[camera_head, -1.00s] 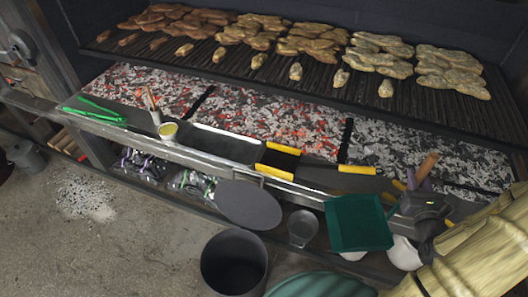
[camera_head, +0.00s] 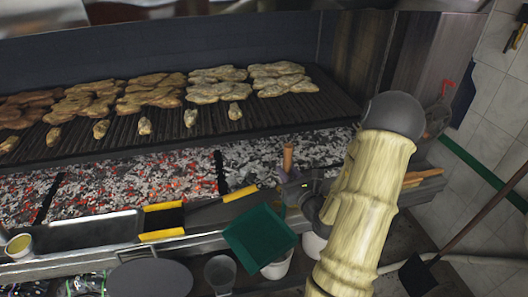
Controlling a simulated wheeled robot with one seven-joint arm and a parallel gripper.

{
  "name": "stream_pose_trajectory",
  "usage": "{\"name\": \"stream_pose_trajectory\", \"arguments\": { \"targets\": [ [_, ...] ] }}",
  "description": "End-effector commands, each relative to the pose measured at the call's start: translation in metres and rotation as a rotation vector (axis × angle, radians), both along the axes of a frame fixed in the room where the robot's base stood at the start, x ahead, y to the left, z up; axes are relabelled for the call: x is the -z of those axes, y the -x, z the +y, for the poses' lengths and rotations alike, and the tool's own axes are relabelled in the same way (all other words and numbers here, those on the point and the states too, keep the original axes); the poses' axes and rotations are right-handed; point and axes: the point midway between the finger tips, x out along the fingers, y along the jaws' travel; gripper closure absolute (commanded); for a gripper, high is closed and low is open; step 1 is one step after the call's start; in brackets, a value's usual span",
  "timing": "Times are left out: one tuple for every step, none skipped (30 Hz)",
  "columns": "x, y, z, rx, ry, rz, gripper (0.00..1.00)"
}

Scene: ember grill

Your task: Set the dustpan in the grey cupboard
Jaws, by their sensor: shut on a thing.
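A green dustpan (camera_head: 260,240) hangs tilted in front of the grill's front ledge, to the lower left of my gripper (camera_head: 290,193). My gripper is shut on the dustpan; the exact grip point is partly hidden by my wrist. No cupboard shows clearly as the grey cupboard. A greyish panelled surface (camera_head: 376,55) stands to the right of the grill, but I cannot tell whether it is a cupboard.
The grill (camera_head: 170,140) with meat and glowing coals fills the left and middle. A black and yellow tool (camera_head: 163,233) lies on the ledge. A bucket (camera_head: 220,272) stands below. A long-handled dark shovel (camera_head: 418,274) leans at the right near the tiled wall (camera_head: 490,110).

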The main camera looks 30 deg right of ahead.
Motion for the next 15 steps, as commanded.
{"name": "stream_pose_trajectory", "arguments": {
  "targets": [
    [-0.001,-0.004,0.0,-0.002,0.002,-0.005,1.0],
    [-0.004,-0.008,0.0,-0.003,0.0,-0.004,1.0],
    [-0.004,-0.013,-0.001,-0.002,-0.001,-0.003,1.0],
    [-0.004,-0.016,-0.001,-0.001,0.0,-0.003,1.0],
    [-0.004,-0.02,-0.001,-0.002,0.0,-0.004,1.0],
    [-0.004,-0.026,-0.001,-0.002,-0.001,-0.004,1.0],
    [-0.004,-0.03,-0.001,-0.002,-0.001,-0.004,1.0],
    [-0.004,-0.034,-0.002,-0.002,-0.002,-0.004,1.0],
    [-0.005,-0.04,-0.003,-0.003,-0.001,-0.004,1.0],
    [-0.005,-0.045,-0.003,-0.002,-0.001,-0.004,1.0],
    [-0.005,-0.05,-0.003,-0.002,-0.001,-0.004,1.0],
    [-0.005,-0.057,-0.003,-0.003,-0.002,-0.004,1.0],
    [-0.006,-0.063,-0.004,-0.004,-0.001,-0.004,1.0],
    [-0.006,-0.069,-0.004,-0.004,-0.001,-0.005,1.0],
    [-0.006,-0.077,-0.004,-0.004,-0.002,-0.005,1.0]
  ]
}}
